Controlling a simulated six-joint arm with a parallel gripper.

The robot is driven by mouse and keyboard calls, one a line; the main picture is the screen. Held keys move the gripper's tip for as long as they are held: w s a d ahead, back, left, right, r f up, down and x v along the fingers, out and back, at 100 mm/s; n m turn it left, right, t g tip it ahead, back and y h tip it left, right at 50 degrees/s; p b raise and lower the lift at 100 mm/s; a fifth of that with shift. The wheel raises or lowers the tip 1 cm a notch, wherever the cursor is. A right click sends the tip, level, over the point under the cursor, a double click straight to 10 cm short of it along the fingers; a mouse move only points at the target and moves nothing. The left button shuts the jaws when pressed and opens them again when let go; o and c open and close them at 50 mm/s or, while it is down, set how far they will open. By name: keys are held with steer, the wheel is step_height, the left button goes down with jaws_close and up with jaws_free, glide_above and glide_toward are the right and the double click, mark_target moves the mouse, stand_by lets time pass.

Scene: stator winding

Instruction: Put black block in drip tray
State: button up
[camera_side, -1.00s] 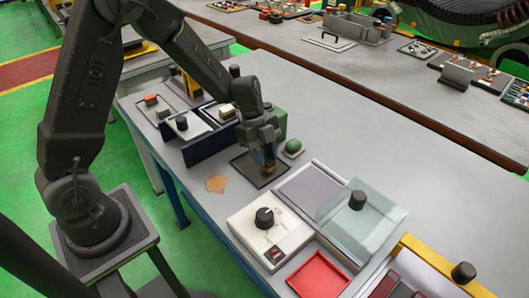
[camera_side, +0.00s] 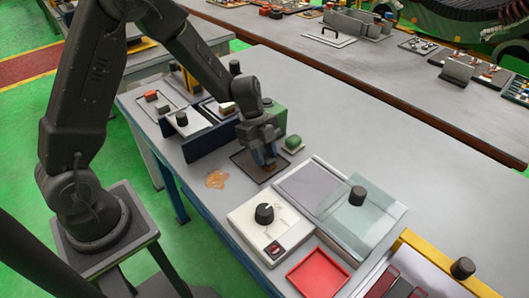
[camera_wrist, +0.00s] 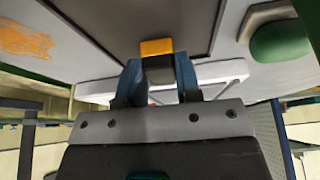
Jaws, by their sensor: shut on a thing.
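My gripper (camera_side: 265,162) is shut on a small block, just above a flat, dark-rimmed tray (camera_side: 239,158). In the wrist view, the fingers (camera_wrist: 157,80) close from both sides on the black block (camera_wrist: 158,67). An orange-yellow piece shows at its far end. The fingers hide most of the block in the side view. The dark tray (camera_wrist: 150,15) lies beyond the fingertips in the wrist view. I cannot tell whether the block touches the tray.
An orange-brown stain (camera_side: 217,180) lies left of the tray. A green rounded object (camera_side: 293,143) stands close on its right. A white box with a black knob (camera_side: 264,214), a clear-lidded case (camera_side: 365,220) and a red tray (camera_side: 318,275) stand in front. Bare table lies to the right.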

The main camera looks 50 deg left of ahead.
steer(key=o, duration=1.2)
steer(key=shift+c, duration=0.2)
steer(key=shift+r, duration=3.55)
